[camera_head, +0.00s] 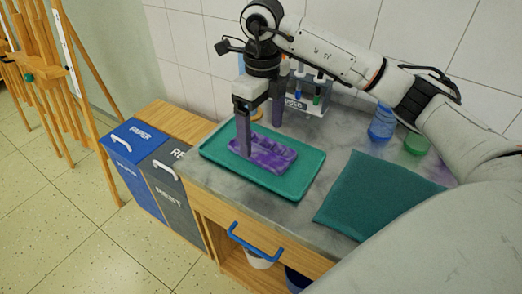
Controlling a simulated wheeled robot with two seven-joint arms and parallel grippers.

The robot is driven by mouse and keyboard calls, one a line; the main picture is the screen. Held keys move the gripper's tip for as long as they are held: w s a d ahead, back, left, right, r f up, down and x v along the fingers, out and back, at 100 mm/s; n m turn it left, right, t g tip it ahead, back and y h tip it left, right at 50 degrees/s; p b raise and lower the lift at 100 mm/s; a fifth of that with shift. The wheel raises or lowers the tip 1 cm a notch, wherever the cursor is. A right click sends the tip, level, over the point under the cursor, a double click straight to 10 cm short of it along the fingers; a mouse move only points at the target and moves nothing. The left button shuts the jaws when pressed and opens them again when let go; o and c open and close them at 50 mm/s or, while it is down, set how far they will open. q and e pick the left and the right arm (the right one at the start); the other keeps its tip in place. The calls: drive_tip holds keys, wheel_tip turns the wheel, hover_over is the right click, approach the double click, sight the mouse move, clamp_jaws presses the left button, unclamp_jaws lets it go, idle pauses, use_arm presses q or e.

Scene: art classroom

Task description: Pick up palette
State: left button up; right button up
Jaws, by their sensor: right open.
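The palette (271,156) is purple with several wells and lies in a green tray (290,187) on the grey counter. My right gripper (261,130) is above the tray, pointing down, with its fingers spread apart. One finger reaches down in front of the palette's left part. The other finger is farther back, near the tray's far edge. Whether the near finger touches the palette cannot be told. My left gripper is not in view.
A folded teal cloth (378,192) lies right of the tray. A blue jar (382,124) and a green container (416,144) stand behind it. A rack (311,92) stands against the tiled wall. Blue and grey bins (134,150) are left of the counter. Easels stand far left.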

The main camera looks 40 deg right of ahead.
sight(265, 153)
drive_tip(key=f, duration=0.2)
drive_tip(key=d+f, duration=0.1)
drive_tip(key=f, duration=0.1)
drive_tip(key=shift+s, duration=0.15)
drive_tip(key=shift+a+f, duration=0.1)
drive_tip(key=shift+f, duration=0.4)
drive_tip(key=c, duration=1.2)
